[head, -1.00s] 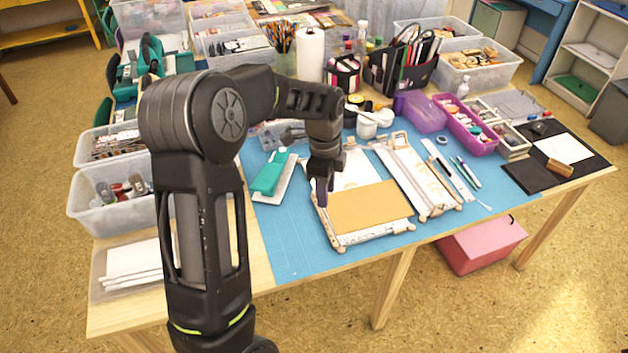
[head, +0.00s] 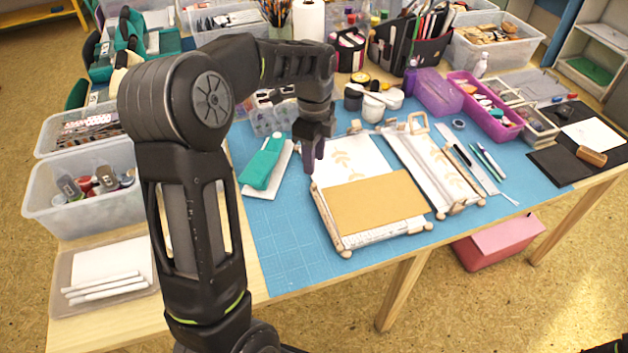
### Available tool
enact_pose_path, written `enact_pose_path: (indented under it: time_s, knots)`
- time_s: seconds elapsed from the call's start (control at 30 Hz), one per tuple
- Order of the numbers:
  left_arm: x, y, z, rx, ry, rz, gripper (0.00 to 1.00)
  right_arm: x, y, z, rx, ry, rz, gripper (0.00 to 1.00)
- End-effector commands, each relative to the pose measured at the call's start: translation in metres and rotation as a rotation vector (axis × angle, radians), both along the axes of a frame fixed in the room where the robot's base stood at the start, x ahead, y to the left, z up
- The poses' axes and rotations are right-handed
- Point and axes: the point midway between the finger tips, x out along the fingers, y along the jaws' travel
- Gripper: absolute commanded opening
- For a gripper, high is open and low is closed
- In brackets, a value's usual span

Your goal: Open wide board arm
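The wide board (head: 332,232) lies on the blue mat, a pale frame with wooden bars and round end knobs. A brown sheet (head: 375,203) covers its near half, and a white sheet with a leaf print (head: 352,163) shows behind it. A narrower board (head: 434,172) lies to its right, with a small wooden loop at its far end. My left gripper (head: 312,168) points down by the wide board's far left corner. I cannot tell whether it touches the board, or whether its fingers are apart. My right gripper is not in view.
A teal item (head: 262,163) on a white pad lies just left of my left gripper. White pots (head: 383,101) stand behind the boards. Pens and a ruler (head: 468,165) lie at right. The blue mat (head: 287,245) is clear in front of and left of the wide board.

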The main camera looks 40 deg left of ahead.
Motion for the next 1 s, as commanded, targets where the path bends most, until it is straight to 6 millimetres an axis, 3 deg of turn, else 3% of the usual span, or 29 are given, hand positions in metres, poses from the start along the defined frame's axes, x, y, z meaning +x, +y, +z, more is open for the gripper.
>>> enact_pose_path:
  time_s: [0.27, 0.73, 1.0]
  knots:
    - [0.000, 0.000, -0.004, 0.000, 0.002, 0.000, 0.37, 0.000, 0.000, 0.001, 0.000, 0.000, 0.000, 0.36]
    - [-0.001, 0.000, -0.066, -0.001, 0.004, 0.000, 0.37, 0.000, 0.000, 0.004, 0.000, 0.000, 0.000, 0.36]
    - [0.000, 0.000, -0.078, 0.000, 0.000, 0.001, 0.37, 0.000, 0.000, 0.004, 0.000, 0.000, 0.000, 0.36]
